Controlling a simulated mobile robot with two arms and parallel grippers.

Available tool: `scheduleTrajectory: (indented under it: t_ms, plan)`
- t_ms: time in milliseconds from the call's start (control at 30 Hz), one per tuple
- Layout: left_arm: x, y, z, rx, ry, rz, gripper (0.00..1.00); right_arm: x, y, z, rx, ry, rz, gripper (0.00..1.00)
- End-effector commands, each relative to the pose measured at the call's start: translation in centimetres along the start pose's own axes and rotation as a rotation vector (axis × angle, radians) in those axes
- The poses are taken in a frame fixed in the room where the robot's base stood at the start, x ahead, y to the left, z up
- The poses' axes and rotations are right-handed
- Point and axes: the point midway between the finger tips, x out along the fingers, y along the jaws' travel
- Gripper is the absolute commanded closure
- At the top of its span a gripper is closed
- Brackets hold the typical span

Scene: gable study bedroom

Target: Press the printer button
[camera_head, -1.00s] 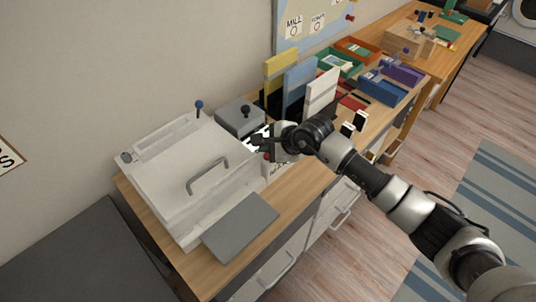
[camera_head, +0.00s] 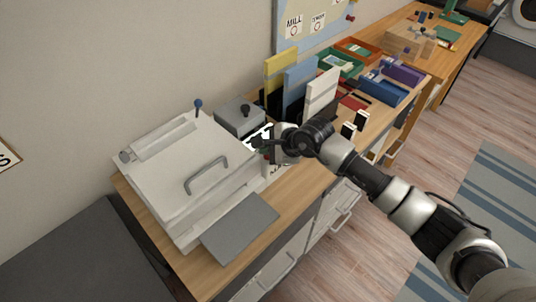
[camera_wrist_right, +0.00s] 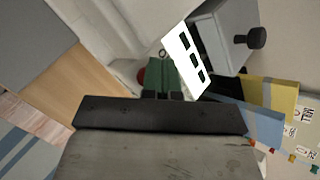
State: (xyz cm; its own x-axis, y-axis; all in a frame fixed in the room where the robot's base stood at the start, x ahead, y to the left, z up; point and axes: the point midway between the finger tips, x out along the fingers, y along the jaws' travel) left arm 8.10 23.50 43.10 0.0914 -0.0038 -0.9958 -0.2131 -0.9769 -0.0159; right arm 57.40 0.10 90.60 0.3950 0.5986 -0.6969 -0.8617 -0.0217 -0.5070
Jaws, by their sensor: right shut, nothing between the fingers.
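The printer (camera_head: 205,165) is a pale box with a grey handle on its lid, standing on the left of the wooden desk. It also shows at the upper left of the wrist view (camera_wrist_right: 112,28). A red button (camera_wrist_right: 141,76) shows beside my fingertips in the right wrist view, partly hidden by them. In the head view it is mostly covered by my gripper. My right gripper (camera_head: 262,145) is shut and empty at the printer's right side, with its fingertips (camera_wrist_right: 165,80) close to the button; I cannot tell whether they touch. My left gripper is out of view.
A grey box with a black knob (camera_head: 240,116) stands behind my gripper. Upright yellow (camera_head: 281,72), blue (camera_head: 299,85) and white boards stand to the right, near coloured trays (camera_head: 381,88). A grey tray (camera_head: 239,226) juts from the printer's front.

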Motion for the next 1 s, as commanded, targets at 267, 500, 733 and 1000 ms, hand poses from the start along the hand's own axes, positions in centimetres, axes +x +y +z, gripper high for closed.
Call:
scheduleTrajectory:
  t_ms: [267,500,733,1000]
  plan:
    - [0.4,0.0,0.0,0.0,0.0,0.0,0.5,0.2,0.2,-0.2,0.0,0.0,0.0,1.0]
    - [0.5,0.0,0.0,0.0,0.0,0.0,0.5,0.3,0.2,-0.2,0.0,0.0,0.0,1.0]
    - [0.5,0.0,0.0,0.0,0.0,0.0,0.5,0.3,0.2,-0.2,0.0,0.0,0.001,1.0]
    - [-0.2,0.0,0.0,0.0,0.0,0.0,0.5,-0.7,-0.5,0.4,-0.002,0.0,-0.001,1.0]
